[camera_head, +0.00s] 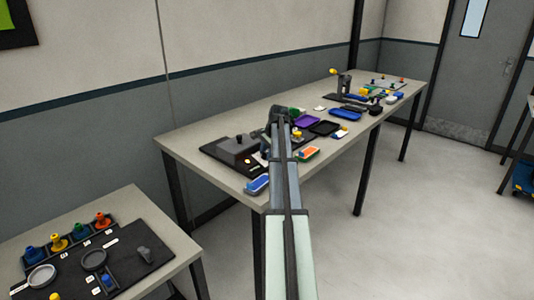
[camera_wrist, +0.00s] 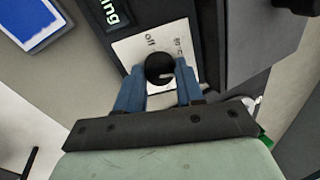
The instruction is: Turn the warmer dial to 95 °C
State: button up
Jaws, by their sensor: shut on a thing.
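The black round dial (camera_wrist: 159,67) sits on a white label plate (camera_wrist: 127,48) on the dark warmer in the wrist view. The plate reads "off" at the upper left of the dial and what looks like "80 °C" at the upper right. A short white mark shows on the dial's lower right part. No 95 °C marking can be made out; my fingers cover part of the plate. My gripper (camera_wrist: 161,72) has its blue fingers on either side of the dial, shut on it. In the head view, my arm hides the dial and most of the gripper; the warmer (camera_head: 236,147) stands beside it.
A blue-rimmed tray (camera_head: 258,184) lies near the table's front edge. A nearer table (camera_head: 142,206) holds several coloured-knob stamps.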

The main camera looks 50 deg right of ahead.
jog(key=m, duration=0.4)
jog(key=shift+m, duration=0.3)
jog(key=m, duration=0.3)
jog(key=shift+m, duration=0.4)
jog(key=m, duration=0.4)
jog(key=shift+m, duration=1.9)
jog(key=o, duration=1)
jog(key=shift+g, duration=0.3)
jog(key=v, duration=1.3)
jog(key=shift+s+d+r, duration=0.2)
jog(key=shift+r, duration=0.2)
